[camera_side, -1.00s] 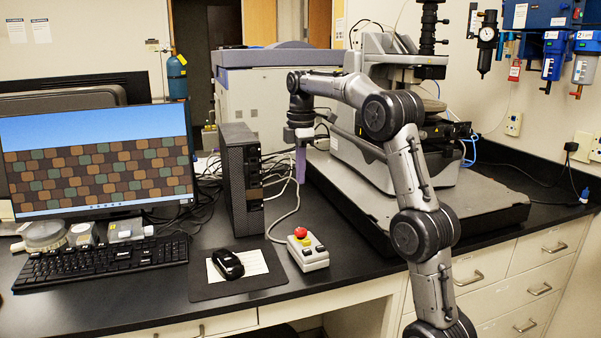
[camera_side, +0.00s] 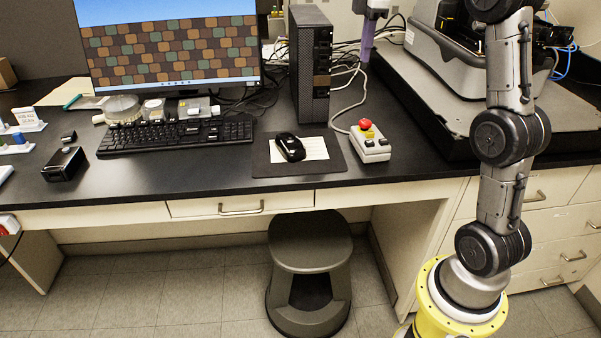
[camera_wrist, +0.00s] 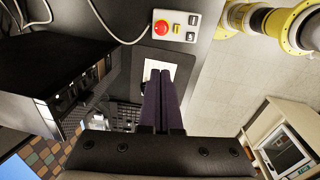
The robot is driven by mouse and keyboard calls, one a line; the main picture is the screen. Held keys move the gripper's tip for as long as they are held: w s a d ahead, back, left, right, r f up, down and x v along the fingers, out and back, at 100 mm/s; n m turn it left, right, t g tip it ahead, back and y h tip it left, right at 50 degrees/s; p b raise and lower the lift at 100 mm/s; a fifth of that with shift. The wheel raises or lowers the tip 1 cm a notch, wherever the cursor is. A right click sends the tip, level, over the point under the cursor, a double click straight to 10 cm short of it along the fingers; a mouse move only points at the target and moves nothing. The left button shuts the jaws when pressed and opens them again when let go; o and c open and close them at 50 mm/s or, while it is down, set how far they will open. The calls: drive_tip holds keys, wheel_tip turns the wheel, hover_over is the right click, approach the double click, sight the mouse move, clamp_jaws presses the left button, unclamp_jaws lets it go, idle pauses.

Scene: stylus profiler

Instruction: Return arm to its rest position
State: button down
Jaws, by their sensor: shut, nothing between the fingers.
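My gripper (camera_side: 366,50) hangs fingers-down over the bench, just right of the black computer tower, near the top edge of the side view. Its purple fingers also show in the wrist view (camera_wrist: 164,85), lying together with nothing between them. The fingers look clear of the tower and of the bench items. My arm rises from its yellow base at the lower right of the side view; its upper part is cut off by the frame's top.
The computer tower (camera_side: 312,70) stands close left of my gripper. A control box with a red button (camera_side: 370,140), a mouse (camera_side: 290,147) and a keyboard (camera_side: 175,137) lie in front. The profiler's dark base (camera_side: 440,110) is to the right. A stool (camera_side: 310,265) stands below.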

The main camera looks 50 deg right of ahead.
drive_tip(key=s+a+r+t, duration=0.1)
drive_tip(key=s+a+r, duration=0.1)
drive_tip(key=s+a, duration=0.45)
drive_tip(key=s+a+r+t, duration=0.15)
drive_tip(key=s+a, duration=0.25)
drive_tip(key=a, duration=0.5)
drive_tip(key=s+a+f+m+t, duration=0.1)
drive_tip(key=s+a+f+m, duration=0.2)
drive_tip(key=s+f+m, duration=0.2)
drive_tip(key=s+a+f+m+t, duration=0.1)
drive_tip(key=s+a+f+m, duration=0.2)
drive_tip(key=s+f, duration=0.3)
drive_tip(key=shift+s+a+f+m+y, duration=0.25)
drive_tip(key=shift+f+m, duration=0.65)
drive_tip(key=shift+f, duration=0.5)
